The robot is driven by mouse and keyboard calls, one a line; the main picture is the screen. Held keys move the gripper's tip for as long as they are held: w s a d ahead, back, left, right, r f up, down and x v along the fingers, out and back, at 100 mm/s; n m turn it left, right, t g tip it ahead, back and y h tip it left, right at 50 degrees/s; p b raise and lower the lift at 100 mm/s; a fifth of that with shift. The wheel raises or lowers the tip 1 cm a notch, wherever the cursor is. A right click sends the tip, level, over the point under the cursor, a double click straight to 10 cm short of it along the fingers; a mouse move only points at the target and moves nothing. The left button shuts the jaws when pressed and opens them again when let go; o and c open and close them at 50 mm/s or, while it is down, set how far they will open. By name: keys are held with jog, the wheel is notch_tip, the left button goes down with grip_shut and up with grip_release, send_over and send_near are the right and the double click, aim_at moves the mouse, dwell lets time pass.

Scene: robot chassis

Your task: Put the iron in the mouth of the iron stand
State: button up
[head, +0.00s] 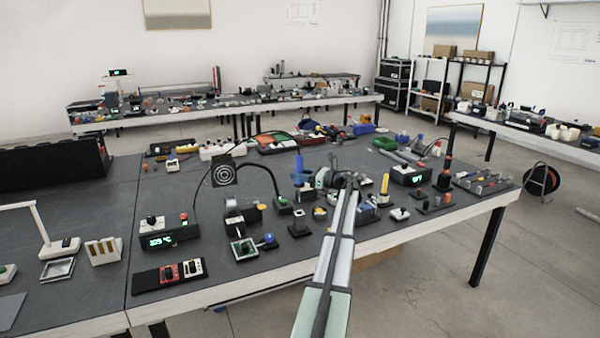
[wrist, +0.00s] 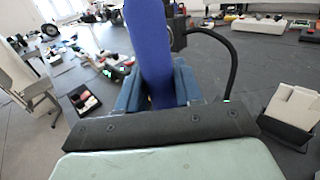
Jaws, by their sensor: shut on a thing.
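My gripper (head: 302,182) is over the middle of the near bench, shut on a blue upright handle, which I take to be the iron (head: 299,163). In the wrist view the blue handle (wrist: 152,50) rises between the two blue fingers (wrist: 158,92). Its lower end is hidden by the gripper. I cannot tell for sure which thing is the iron stand; a small dark stand (head: 299,226) is on the bench just below the gripper in the head view. Its mouth is too small to make out.
A black station with a lit display (head: 168,236) stands at left, and another (head: 409,174) at right. A black curved cable (wrist: 233,62) runs right of the handle. A yellow upright tool (head: 384,186) stands right of my arm. Small items crowd the bench.

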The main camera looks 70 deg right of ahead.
aim_at(303, 183)
jog(key=shift+f, duration=6.05)
jog(key=o, duration=1.1)
jog(key=shift+c, duration=0.2)
jog(key=s, duration=1.3)
jog(key=shift+s, duration=0.4)
